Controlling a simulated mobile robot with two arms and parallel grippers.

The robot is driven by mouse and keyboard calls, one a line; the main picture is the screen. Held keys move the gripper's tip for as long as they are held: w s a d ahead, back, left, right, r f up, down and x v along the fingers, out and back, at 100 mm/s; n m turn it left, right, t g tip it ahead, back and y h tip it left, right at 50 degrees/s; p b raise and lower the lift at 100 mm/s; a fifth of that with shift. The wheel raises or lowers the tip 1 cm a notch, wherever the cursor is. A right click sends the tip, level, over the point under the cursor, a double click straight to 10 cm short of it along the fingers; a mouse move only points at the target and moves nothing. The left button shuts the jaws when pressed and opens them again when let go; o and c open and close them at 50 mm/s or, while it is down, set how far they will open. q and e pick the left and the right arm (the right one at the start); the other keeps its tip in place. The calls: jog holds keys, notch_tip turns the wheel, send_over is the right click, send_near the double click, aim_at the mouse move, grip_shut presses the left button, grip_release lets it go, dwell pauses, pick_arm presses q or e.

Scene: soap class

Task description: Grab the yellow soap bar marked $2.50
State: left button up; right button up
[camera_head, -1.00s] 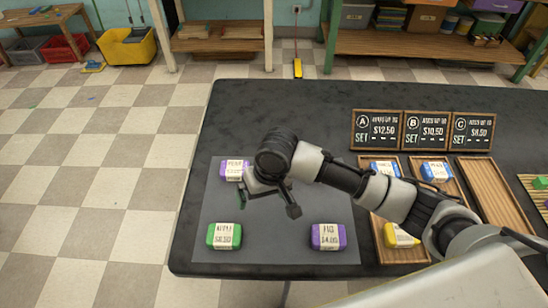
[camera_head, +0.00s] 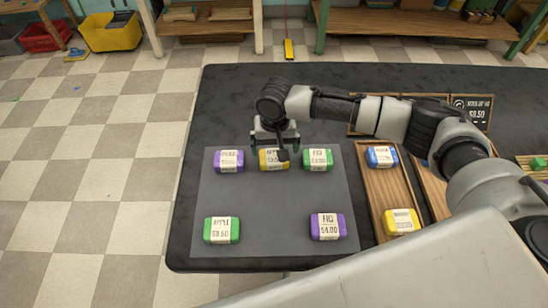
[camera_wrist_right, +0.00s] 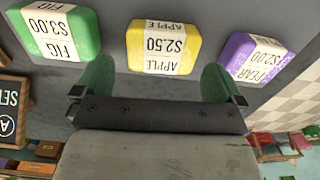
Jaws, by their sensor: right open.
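The yellow soap bar (camera_head: 268,162) lies in the middle of the back row on the grey mat (camera_head: 275,205), partly covered by my right gripper (camera_head: 275,142). In the right wrist view the yellow bar (camera_wrist_right: 164,30) has a label reading "$2.50 APPLE". My right gripper (camera_wrist_right: 158,70) is open there, its green fingertips on either side of the yellow bar's near end. I cannot tell how high the fingers are above the mat. Nothing is held. My left gripper is not in view.
A purple bar (camera_head: 229,161) and a green bar (camera_head: 317,160) flank the yellow one closely. Another green bar (camera_head: 222,230) and a purple bar (camera_head: 328,226) lie at the front. A wooden tray (camera_head: 385,195) holds a blue bar and another yellow bar.

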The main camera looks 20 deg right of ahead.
aim_at(274, 156)
notch_tip(274, 156, down, 4)
jog(key=shift+s+a, duration=0.15)
jog(key=c, duration=0.8)
jog(key=shift+r, duration=0.15)
